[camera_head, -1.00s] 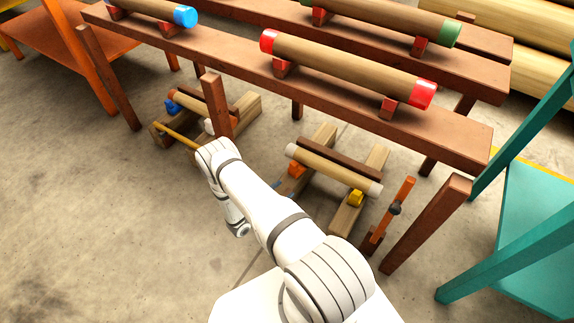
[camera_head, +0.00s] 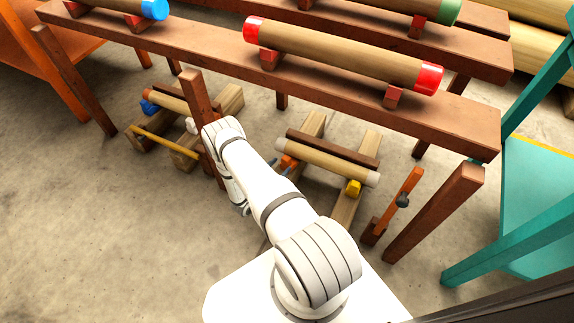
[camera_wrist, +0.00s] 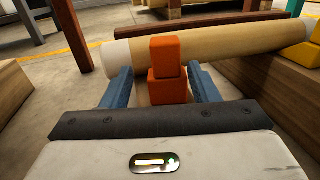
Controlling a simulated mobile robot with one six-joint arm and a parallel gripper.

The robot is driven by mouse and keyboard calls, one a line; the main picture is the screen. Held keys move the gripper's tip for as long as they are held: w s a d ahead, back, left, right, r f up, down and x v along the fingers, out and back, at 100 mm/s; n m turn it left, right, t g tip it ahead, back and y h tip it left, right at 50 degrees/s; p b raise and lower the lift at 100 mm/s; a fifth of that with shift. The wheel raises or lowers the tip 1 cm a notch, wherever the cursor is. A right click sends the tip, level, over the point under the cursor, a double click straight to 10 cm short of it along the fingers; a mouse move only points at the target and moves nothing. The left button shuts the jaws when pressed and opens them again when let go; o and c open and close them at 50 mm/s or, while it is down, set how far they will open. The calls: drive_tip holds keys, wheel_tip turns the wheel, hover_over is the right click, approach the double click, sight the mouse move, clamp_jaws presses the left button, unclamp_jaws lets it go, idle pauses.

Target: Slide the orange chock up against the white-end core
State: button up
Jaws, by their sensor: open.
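The white-end core (camera_head: 325,162) is a pale wooden roll with white ends, lying across two timber bearers under the red-brown bench. In the wrist view the core (camera_wrist: 230,42) runs across the top, its white left end (camera_wrist: 115,56) showing. The orange chock (camera_head: 289,162) is by the core's left part. In the wrist view the chock (camera_wrist: 167,75) stands in front of the core, a smaller block atop a wider one; whether it touches the core I cannot tell. My gripper (camera_wrist: 165,88) is open, its blue fingers either side of the chock, apart from it.
A yellow chock (camera_head: 353,187) sits at the core's right part. An orange upright (camera_head: 408,187) with a dark knob stands further right. The bench (camera_head: 340,100) carries a red-ended core (camera_head: 340,55) above. A bench leg (camera_head: 200,115) stands left of my arm.

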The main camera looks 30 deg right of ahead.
sight(284, 165)
drive_tip(key=x, duration=0.1)
drive_tip(key=b+x, duration=0.1)
drive_tip(key=x, duration=0.1)
drive_tip(key=b+x, duration=0.1)
drive_tip(key=shift+s+d+f, duration=0.2)
drive_tip(key=shift+s+d, duration=0.1)
drive_tip(key=shift+d, duration=0.05)
drive_tip(key=shift+w+d+r, duration=0.1)
drive_tip(key=shift+d, duration=0.15)
drive_tip(key=shift+c, duration=0.2)
drive_tip(key=c, duration=0.8)
